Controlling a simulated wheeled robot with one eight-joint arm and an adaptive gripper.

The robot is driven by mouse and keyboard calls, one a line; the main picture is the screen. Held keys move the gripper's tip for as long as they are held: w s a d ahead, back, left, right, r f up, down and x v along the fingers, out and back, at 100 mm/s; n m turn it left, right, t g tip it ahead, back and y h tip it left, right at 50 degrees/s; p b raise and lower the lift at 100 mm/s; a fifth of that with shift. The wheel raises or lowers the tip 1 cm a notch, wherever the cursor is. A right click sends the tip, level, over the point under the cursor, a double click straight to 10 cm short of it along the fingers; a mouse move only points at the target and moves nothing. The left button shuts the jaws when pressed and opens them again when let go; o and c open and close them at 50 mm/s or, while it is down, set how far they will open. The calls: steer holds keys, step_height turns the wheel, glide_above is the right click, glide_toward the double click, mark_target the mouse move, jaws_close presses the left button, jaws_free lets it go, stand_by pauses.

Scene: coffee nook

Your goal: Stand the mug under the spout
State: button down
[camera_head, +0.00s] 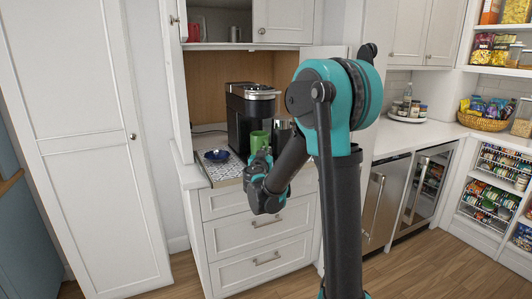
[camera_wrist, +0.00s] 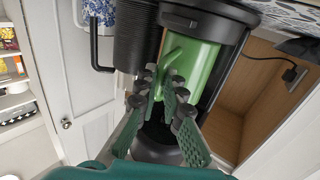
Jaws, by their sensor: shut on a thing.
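The green mug (camera_head: 259,138) is at the front of the black coffee machine (camera_head: 238,118). My gripper (camera_head: 258,160) reaches it from the front, and my arm hides part of the view. In the wrist view, which looks upside down, the green mug (camera_wrist: 203,70) lies between the machine's round drip tray (camera_wrist: 205,22) and its dark upper part. My gripper (camera_wrist: 164,82) is shut on the mug's handle. The mug's base is close to the drip tray; I cannot tell whether it touches. The spout itself is not clear.
A dark blue bowl (camera_head: 216,155) sits on the patterned mat (camera_head: 226,171) left of the machine. A dark ribbed cylinder with a handle (camera_wrist: 135,38) stands beside the machine in the wrist view. Wooden nook walls and an upper cabinet (camera_head: 285,20) bound the space.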

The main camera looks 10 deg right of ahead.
steer(key=c, duration=1.6)
jaws_free()
steer(key=shift+f, duration=0.1)
steer(key=shift+c, duration=0.2)
